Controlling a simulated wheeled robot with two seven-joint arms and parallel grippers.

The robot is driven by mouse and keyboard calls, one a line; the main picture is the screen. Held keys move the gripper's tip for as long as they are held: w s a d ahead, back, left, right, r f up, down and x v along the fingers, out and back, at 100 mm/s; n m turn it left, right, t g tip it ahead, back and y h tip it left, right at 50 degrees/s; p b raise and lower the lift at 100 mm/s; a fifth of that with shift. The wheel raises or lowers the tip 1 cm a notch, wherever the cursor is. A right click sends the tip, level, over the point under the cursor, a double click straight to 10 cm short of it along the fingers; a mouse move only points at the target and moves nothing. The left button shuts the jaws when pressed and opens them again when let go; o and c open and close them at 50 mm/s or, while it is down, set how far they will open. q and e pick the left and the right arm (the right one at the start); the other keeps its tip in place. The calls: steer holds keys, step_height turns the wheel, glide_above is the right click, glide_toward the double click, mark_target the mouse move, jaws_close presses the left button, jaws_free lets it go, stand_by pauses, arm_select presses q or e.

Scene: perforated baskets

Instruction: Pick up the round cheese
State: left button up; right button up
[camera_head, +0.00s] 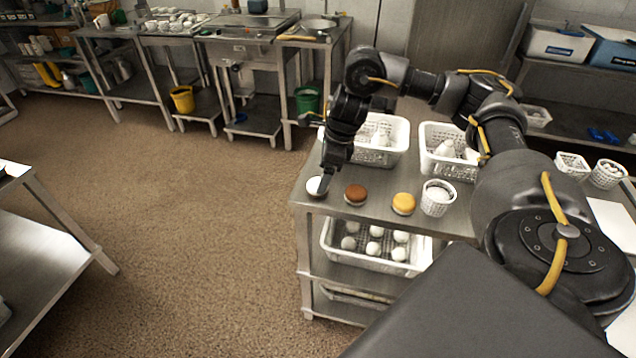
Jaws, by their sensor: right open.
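Three small round pieces stand in a row along the front of the steel table (380,222): a white one (313,186) at the left corner, a brown one (355,194) and a yellow-orange one (403,204). Any of them could be a round cheese; I cannot tell which by looks alone. My right gripper (324,181) points down at the white piece and covers part of its right side. It is open; whether its fingers touch the piece is too small to tell. My left gripper is out of view.
A white perforated basket (403,150) stands behind the pieces, a second one (430,172) to its right. A small white basket (438,198) is beside the yellow piece. A shelf below holds another basket (400,268) with several white balls. Open floor lies left.

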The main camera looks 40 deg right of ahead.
steer(key=x, duration=0.4)
steer(key=shift+w, duration=0.15)
steer(key=c, duration=1.1)
